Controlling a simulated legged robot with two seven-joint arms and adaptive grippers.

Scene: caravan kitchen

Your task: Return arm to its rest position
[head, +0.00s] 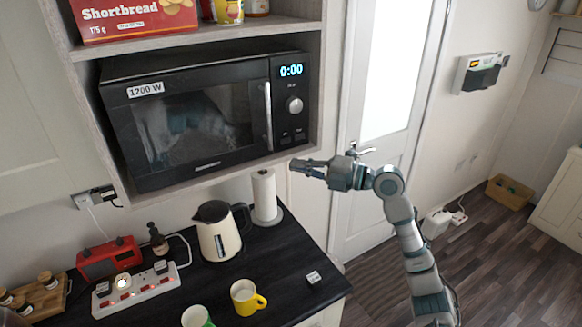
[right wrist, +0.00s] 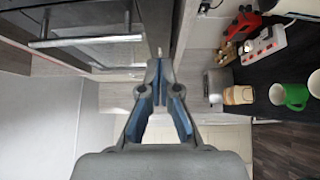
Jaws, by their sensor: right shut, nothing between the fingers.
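My right arm (head: 405,225) rises from the lower right in the head view and bends left at the elbow. My right gripper (head: 305,168) is raised in front of the shelf's right edge, just below and right of the microwave. It is shut and empty; the wrist view shows its blue-padded fingers (right wrist: 158,85) together at the tips. The black microwave (head: 205,115) sits in its shelf with its door closed and its display lit. My left gripper is not in view.
The dark counter (head: 275,262) below holds a paper towel roll (head: 264,193), a cream kettle (head: 218,232), a yellow mug (head: 245,297), a green mug (head: 196,316), a power strip (head: 135,290) and a red radio (head: 108,259). A white door (head: 375,190) stands behind the arm. Floor at right is mostly clear.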

